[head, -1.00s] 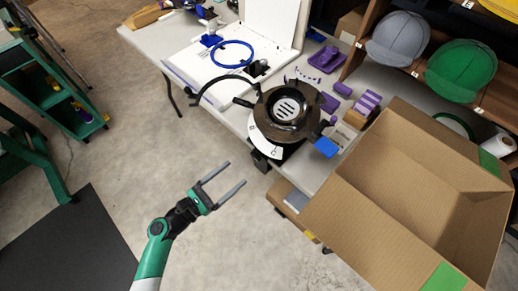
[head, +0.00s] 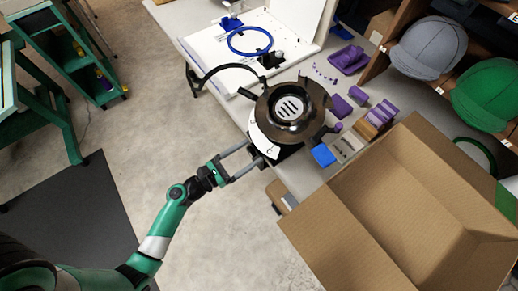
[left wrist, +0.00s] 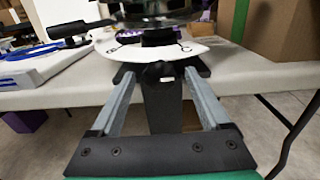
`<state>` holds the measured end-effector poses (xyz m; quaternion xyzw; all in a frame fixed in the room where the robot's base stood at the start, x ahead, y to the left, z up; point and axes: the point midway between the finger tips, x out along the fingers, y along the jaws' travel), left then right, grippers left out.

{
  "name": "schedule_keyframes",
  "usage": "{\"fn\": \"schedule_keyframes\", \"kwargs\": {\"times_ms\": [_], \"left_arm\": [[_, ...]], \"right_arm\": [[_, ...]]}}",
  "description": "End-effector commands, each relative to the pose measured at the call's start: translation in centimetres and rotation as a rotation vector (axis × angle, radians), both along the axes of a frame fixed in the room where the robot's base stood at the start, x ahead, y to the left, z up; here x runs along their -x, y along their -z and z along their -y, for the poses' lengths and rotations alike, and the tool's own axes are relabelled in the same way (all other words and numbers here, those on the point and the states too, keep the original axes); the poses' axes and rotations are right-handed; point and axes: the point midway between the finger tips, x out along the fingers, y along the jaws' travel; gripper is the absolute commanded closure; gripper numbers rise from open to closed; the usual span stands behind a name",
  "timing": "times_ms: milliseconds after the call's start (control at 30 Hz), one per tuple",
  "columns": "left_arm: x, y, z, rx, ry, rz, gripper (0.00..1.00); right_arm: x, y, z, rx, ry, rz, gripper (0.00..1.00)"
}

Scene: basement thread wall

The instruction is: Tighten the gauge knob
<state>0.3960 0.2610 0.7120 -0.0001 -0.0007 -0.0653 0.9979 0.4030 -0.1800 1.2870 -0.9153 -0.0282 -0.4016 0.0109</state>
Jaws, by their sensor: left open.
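The device on the table has a round dark bowl-like top (head: 292,108) with a slotted light disc, and a white lettered scale plate (head: 263,143) at its near side. In the left wrist view the scale plate (left wrist: 150,49) is above a black block with a small dark knob-like part (left wrist: 160,72), which may be the gauge knob. My left gripper (head: 254,155) is open at the table's edge, its fingers pointing at the device. In the left wrist view the fingers (left wrist: 160,80) stand on either side of the black block; contact cannot be told. My right gripper is not in view.
A large open cardboard box (head: 400,205) stands right of the device. A blue block (head: 323,155) and purple parts (head: 348,58) lie on the table. A blue ring (head: 250,41) lies on a white board behind.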

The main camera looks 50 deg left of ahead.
Motion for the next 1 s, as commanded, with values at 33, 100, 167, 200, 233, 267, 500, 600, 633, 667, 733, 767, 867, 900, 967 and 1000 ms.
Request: {"fn": "schedule_keyframes", "kwargs": {"times_ms": [33, 100, 167, 200, 233, 267, 500, 600, 633, 667, 733, 767, 867, 900, 967, 1000], "left_arm": [[-0.05, 0.02, -0.03, 0.000, -0.001, 0.000, 0.20], [-0.08, 0.02, -0.07, 0.000, -0.002, -0.001, 0.20], [-0.08, 0.01, -0.07, 0.000, -0.003, -0.001, 0.20], [-0.08, 0.00, -0.07, 0.000, -0.002, 0.000, 0.20], [-0.08, 0.00, -0.06, 0.000, -0.002, 0.000, 0.20], [-0.08, 0.00, -0.06, 0.000, -0.002, 0.000, 0.20], [-0.07, 0.00, -0.05, 0.000, -0.002, 0.000, 0.61], [-0.08, -0.01, -0.05, 0.000, -0.002, 0.000, 0.79], [-0.08, -0.01, -0.06, 0.000, -0.002, 0.000, 0.85], [-0.08, 0.00, -0.06, 0.000, -0.002, 0.000, 0.90], [-0.08, -0.01, -0.06, 0.000, -0.002, 0.000, 1.00], [-0.08, -0.01, -0.06, 0.000, -0.002, 0.000, 1.00], [-0.08, 0.00, -0.05, -0.003, -0.002, 0.000, 1.00], [-0.07, 0.01, -0.06, -0.006, -0.002, 0.001, 1.00], [-0.07, 0.02, -0.06, -0.013, -0.002, 0.002, 1.00], [-0.07, 0.03, -0.06, -0.021, -0.002, 0.003, 1.00]], "right_arm": [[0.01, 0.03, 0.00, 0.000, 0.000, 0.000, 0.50], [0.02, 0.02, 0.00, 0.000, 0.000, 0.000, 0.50], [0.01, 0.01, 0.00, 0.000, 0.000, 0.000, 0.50], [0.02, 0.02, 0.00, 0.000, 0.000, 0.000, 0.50], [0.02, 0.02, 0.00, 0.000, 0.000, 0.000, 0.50], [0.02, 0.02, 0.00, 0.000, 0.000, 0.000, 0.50], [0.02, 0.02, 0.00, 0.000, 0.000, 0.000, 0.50], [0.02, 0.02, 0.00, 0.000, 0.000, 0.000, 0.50], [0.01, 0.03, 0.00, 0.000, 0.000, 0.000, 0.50], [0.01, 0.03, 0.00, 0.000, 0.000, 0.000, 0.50], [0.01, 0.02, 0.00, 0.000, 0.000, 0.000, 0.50], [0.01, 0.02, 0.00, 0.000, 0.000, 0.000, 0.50], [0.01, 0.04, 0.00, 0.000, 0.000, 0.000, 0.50], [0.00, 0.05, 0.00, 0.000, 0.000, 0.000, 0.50], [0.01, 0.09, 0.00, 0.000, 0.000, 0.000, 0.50], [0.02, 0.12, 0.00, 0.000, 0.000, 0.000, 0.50]]}}
